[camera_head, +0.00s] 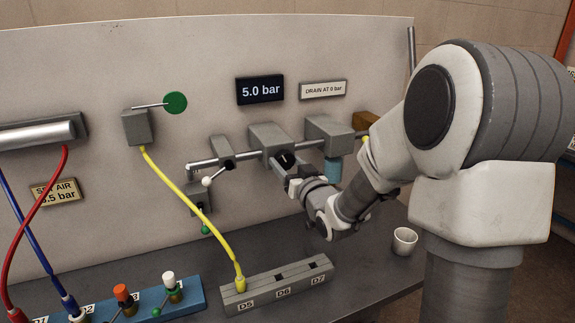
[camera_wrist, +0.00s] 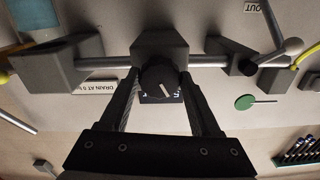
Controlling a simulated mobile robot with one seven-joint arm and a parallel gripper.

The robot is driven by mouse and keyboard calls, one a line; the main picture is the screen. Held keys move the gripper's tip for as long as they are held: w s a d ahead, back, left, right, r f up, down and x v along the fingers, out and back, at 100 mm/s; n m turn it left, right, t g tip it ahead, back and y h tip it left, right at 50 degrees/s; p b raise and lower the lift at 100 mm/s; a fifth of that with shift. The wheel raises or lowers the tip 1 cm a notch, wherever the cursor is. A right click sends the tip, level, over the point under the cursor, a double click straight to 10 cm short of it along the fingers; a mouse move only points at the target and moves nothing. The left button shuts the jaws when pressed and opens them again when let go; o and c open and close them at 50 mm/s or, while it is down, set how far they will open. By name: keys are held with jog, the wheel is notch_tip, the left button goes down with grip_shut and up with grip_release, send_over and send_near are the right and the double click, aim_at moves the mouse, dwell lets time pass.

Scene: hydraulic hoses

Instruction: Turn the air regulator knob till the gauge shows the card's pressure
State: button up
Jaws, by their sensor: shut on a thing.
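The air regulator (camera_head: 268,136) is a grey block on the wall pipe. Its dark round knob (camera_wrist: 158,82) with a white pointer line shows in the wrist view. My gripper (camera_head: 286,168) is shut on the knob, one finger on each side; its fingers also show in the wrist view (camera_wrist: 160,74). In the head view the gripper mostly hides the knob. The dark gauge display (camera_head: 260,90) above reads 5.0 bar. The tan card (camera_head: 53,191) at left reads SET AIR and ".5 bar"; a red hose crosses it and its first digit is unclear.
A sign (camera_head: 323,90) reads DRAIN AT 0 bar. A white-tipped lever (camera_head: 207,181) stands left of the regulator. A yellow hose (camera_head: 178,186) runs down to the grey block (camera_head: 277,285). A white cup (camera_head: 404,240) stands on the bench at right.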

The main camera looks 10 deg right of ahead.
jog(key=m+b, duration=0.1)
jog(key=m, duration=0.3)
jog(key=shift+m, duration=2.2)
jog(key=shift+r, duration=0.1)
jog(key=o, duration=1.4)
jog(key=shift+s, duration=0.1)
